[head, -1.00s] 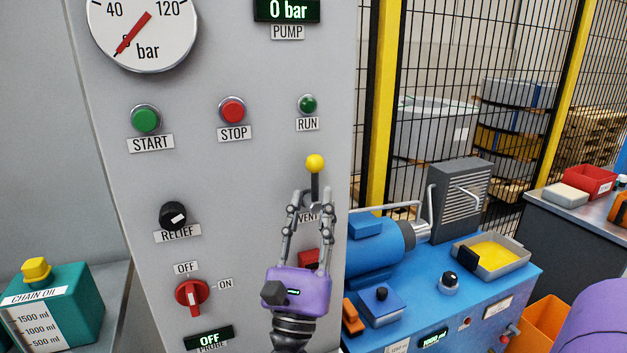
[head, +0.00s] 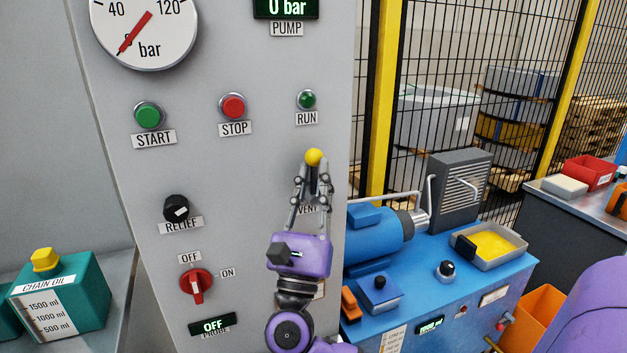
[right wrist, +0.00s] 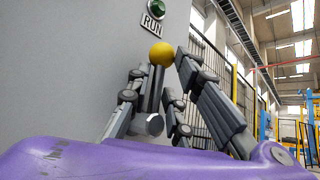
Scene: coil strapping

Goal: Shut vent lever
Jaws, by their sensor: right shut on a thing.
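The vent lever has a yellow ball knob (head: 314,157) on a dark stem and points up on the grey panel, above the VENT label (head: 307,210). My right gripper (head: 314,172) is shut on the lever just below its knob. In the right wrist view the yellow knob (right wrist: 161,54) shows between the fingertips, with the stem beneath it partly hidden by the fingers. My left gripper is not in view.
The grey panel carries a START button (head: 149,115), a STOP button (head: 233,106), a RELIEF knob (head: 177,208) and a red OFF/ON switch (head: 196,284). A blue pump unit (head: 455,290) stands to the right, and a teal chain oil can (head: 62,300) to the left.

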